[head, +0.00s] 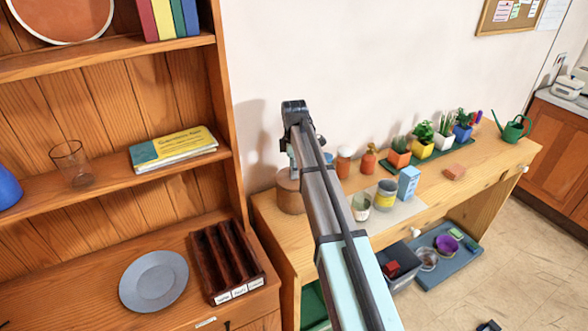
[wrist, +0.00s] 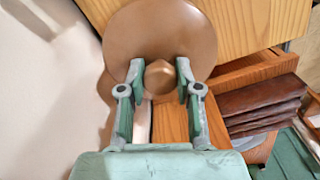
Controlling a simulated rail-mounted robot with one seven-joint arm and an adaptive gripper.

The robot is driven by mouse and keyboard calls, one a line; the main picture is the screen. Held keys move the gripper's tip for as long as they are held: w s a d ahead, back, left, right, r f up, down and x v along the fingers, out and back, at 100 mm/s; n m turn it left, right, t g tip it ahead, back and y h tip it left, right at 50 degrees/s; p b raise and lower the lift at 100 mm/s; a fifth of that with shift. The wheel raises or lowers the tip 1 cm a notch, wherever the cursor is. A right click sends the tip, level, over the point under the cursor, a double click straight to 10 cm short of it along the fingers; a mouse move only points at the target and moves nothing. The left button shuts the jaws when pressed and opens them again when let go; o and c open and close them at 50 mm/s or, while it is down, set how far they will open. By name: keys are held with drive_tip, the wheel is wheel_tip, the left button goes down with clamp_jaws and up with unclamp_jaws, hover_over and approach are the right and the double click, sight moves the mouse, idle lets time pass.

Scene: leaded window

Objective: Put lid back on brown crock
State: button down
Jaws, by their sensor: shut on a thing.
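The brown crock (head: 290,197) stands at the left end of the wooden bench, partly hidden behind my arm. The round brown lid (wrist: 160,25) fills the upper middle of the wrist view, with its knob facing my gripper. My gripper (wrist: 162,80) has its green-and-grey fingers on both sides of the knob and is shut on it. In the head view my gripper is mostly hidden by my own arm, just above the crock. I cannot tell whether the lid touches the crock's rim.
The bench (head: 440,190) carries orange-red bottles, potted plants, tins, a blue carton (head: 408,183) and a green watering can (head: 514,129) to the right of the crock. A wooden shelf unit (head: 228,100) stands close on the left. The wall is directly behind.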

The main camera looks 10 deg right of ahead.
drive_tip(key=c, duration=0.7)
unclamp_jaws()
drive_tip(key=o, duration=0.5)
drive_tip(key=shift+c, duration=0.2)
drive_tip(key=shift+r, duration=0.1)
drive_tip(key=shift+r+p, duration=2.05)
drive_tip(key=shift+r, duration=1.4)
